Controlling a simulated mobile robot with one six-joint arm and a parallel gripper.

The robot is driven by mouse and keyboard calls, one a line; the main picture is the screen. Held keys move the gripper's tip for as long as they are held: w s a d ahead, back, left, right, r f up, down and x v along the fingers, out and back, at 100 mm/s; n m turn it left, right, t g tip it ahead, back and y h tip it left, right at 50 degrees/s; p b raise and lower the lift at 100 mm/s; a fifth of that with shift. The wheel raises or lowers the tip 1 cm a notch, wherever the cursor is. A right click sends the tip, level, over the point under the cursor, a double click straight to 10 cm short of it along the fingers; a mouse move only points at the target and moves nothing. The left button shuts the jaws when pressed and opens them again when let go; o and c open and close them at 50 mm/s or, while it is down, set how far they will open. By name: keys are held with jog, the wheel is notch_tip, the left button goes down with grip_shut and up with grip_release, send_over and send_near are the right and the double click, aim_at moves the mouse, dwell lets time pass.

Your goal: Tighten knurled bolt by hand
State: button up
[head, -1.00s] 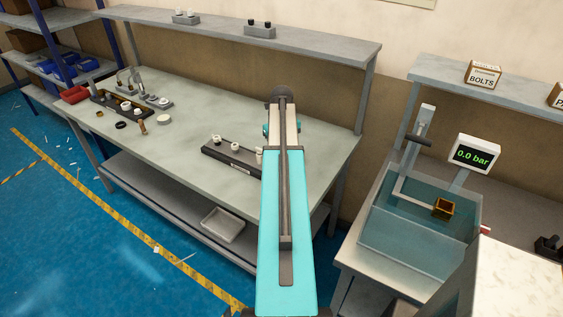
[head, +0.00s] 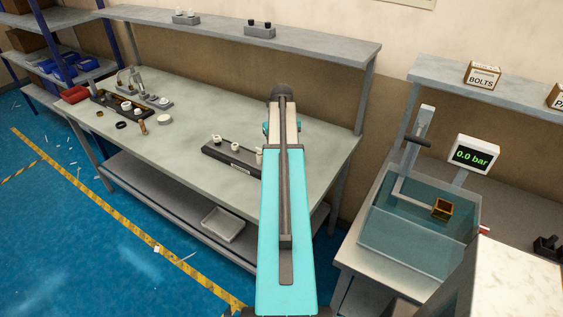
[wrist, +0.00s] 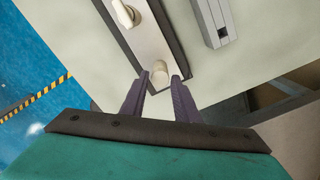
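In the wrist view, a pale round knob (wrist: 160,73), which looks like the knurled bolt, stands near the end of a fixture (wrist: 148,45) with a light top and dark sides. My gripper (wrist: 158,80) is open, with one purple finger on each side of the knob's near edge. Gaps show between the knob and both fingers. In the head view the fixture (head: 229,158) is a dark block with white parts on the bench. My arm covers its right end, and my gripper is hidden there. The knurling is too small to make out.
A white oval part (wrist: 124,13) sits farther along the fixture. A grey block (wrist: 212,22) lies to its right. On the bench (head: 190,110), a tray (head: 112,104) of parts stands at the left, and the middle is clear. A water tank (head: 415,230) stands at the right.

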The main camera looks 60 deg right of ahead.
jog(key=shift+r+p, duration=0.5)
jog(key=shift+r, duration=0.6)
jog(key=o, duration=0.6)
jog(key=shift+c, duration=0.2)
jog(key=c, duration=0.5)
jog(key=shift+n+p, duration=0.3)
jog(key=shift+n, duration=2.1)
